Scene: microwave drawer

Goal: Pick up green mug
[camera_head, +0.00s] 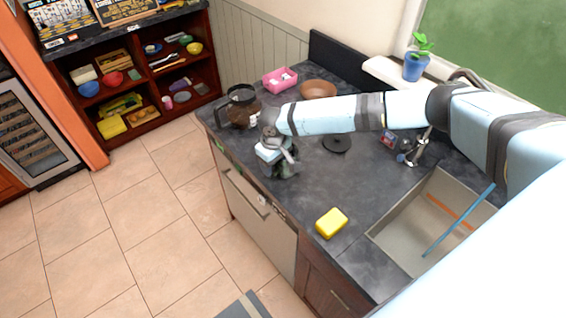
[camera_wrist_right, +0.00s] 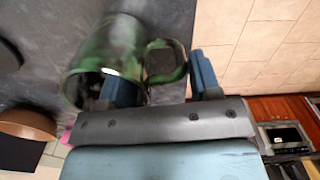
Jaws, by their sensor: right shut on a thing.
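The green mug (camera_wrist_right: 112,50) shows mottled green and dark in the right wrist view, lying sideways in that picture, with its looped handle (camera_wrist_right: 181,60) to the right. My right gripper (camera_wrist_right: 165,82) is shut on the mug. One finger is at the mug's rim and the other is beyond the handle; the exact contact is unclear. In the head view my right gripper (camera_head: 277,160) is over the counter's front edge area, and the mug is mostly hidden by it. My left gripper is not in view.
A glass coffee pot (camera_head: 240,106) stands close behind and left of my right gripper. A brown bowl (camera_head: 318,89), a pink container (camera_head: 280,79) and a black disc (camera_head: 337,143) are on the dark counter (camera_head: 330,180). A yellow sponge (camera_head: 331,222) lies near the sink (camera_head: 398,238).

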